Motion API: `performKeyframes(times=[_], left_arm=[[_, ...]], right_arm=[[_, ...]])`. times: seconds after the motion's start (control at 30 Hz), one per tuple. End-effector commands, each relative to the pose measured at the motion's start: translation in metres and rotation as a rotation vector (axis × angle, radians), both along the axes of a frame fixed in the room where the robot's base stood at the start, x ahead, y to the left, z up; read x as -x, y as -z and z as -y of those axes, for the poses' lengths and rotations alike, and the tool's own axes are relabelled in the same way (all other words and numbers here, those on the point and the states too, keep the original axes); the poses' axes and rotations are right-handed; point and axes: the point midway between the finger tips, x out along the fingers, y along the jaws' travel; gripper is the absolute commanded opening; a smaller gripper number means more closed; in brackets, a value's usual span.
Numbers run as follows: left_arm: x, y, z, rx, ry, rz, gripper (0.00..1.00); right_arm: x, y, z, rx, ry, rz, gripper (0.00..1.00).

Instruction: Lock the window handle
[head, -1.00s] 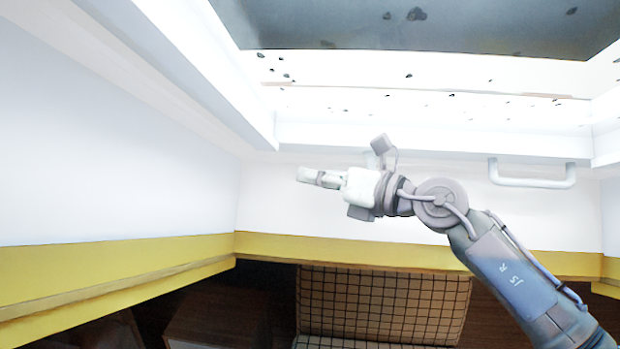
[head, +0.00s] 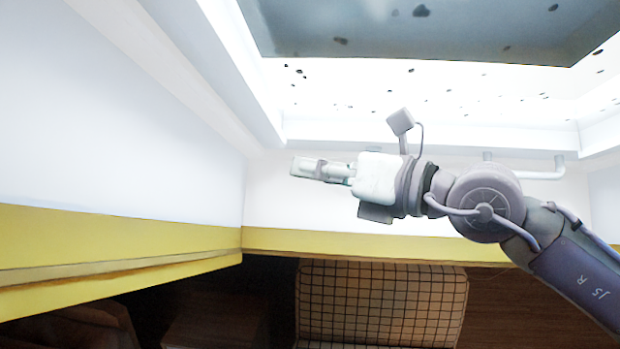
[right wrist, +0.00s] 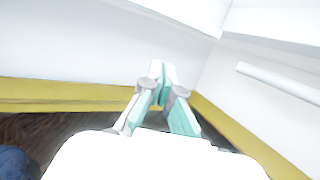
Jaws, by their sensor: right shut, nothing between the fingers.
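The window handle (head: 535,174) is a white bar on two short posts, below the window frame at the right of the head view. My right arm hides its left part. In the right wrist view a white bar, seemingly the same handle (right wrist: 280,83), slants at the right, apart from the fingers. My right gripper (head: 300,167) is shut and empty, pointing left in front of the white wall, well left of the handle. Its fingertips meet in the right wrist view (right wrist: 160,72). My left gripper is not in view.
The window (head: 430,28), speckled with dark spots, fills the top. A sloped white wall (head: 90,130) stands at the left. A yellow ledge (head: 340,243) runs below the walls. A checkered cushion (head: 380,305) lies beneath. The space left of my right gripper is clear.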

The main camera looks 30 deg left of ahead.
Motion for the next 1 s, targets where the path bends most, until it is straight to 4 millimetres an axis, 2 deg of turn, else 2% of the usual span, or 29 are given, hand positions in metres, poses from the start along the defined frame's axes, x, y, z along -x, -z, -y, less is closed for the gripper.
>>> performKeyframes(times=[0.27,0.7,0.77,0.87,0.97,1.0], left_arm=[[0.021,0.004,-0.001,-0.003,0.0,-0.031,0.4],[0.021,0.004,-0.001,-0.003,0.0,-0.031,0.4],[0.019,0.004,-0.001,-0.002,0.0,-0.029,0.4],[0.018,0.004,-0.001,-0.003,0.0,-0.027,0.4],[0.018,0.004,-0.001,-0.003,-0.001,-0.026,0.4],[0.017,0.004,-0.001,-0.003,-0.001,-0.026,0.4]], right_arm=[[0.006,-0.002,0.003,0.0,0.001,-0.001,0.0],[0.008,-0.002,0.003,-0.026,-0.011,-0.024,0.0],[0.012,-0.003,0.005,-0.084,-0.032,-0.073,0.0],[0.018,-0.012,0.018,-0.272,-0.077,-0.224,0.0],[0.008,-0.024,0.052,-0.549,-0.09,-0.446,0.0],[-0.002,-0.026,0.071,-0.667,-0.077,-0.544,0.0]])
